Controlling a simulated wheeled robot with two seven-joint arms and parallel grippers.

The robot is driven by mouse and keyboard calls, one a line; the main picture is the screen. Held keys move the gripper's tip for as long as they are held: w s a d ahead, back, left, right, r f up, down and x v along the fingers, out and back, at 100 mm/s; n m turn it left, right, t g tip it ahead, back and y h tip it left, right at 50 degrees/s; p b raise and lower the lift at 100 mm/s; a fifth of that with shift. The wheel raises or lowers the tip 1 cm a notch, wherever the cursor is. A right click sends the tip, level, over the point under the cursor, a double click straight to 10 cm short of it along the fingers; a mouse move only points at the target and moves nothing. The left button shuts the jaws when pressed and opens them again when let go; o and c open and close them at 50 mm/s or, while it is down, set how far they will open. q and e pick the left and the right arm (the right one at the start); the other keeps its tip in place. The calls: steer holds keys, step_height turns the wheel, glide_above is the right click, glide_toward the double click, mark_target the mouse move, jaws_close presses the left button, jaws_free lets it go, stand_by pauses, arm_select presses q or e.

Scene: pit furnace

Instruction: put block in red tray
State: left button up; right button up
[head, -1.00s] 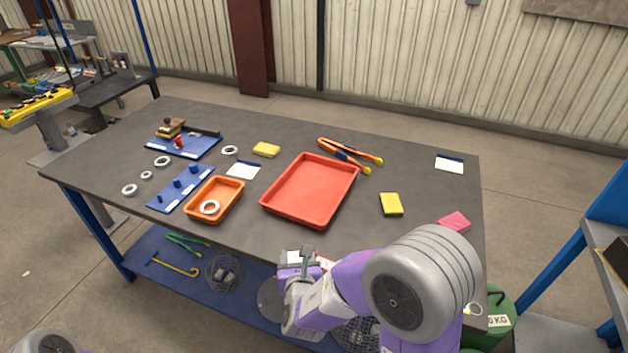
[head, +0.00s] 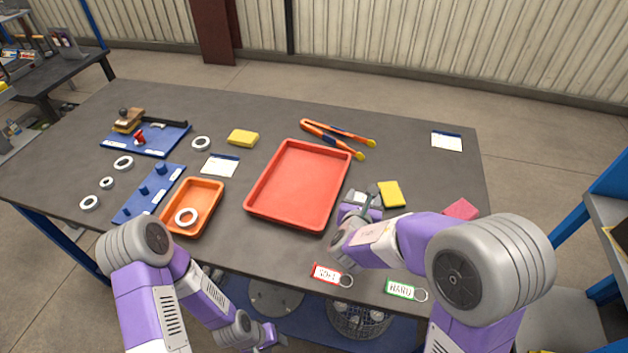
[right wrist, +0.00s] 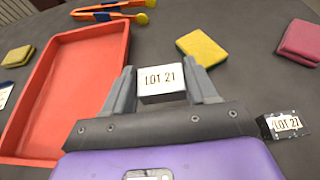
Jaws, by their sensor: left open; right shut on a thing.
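My right gripper (head: 362,196) is just right of the tray. In the right wrist view, its fingers (right wrist: 162,92) are shut on a pale block (right wrist: 162,84) labelled LOT 21. A second, dark block (right wrist: 280,125) with a LOT 21 label sits on the table to the right of the gripper; my arm seems to hide it in the head view. My left gripper (head: 270,337) is open and empty, low at the table's front edge.
A yellow sponge (head: 391,194) and a pink block-like pad (head: 460,209) lie right of the tray. Orange tongs (head: 338,138) lie behind it. An orange tray (head: 193,207) holding a white ring is to its left. Red (head: 327,274) and green (head: 402,290) tags lie in front.

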steer(key=w+a+r, duration=0.3)
steer(key=w+a, duration=0.4)
steer(key=w, duration=0.1)
glide_above(301, 187)
steer(key=shift+m+h, duration=0.3)
step_height(301, 187, down, 9)
steer(key=b, duration=0.3)
steer(key=shift+f, duration=0.2)
steer(key=shift+f, duration=0.1)
steer(key=shift+f, duration=0.15)
steer(key=o, duration=1.3)
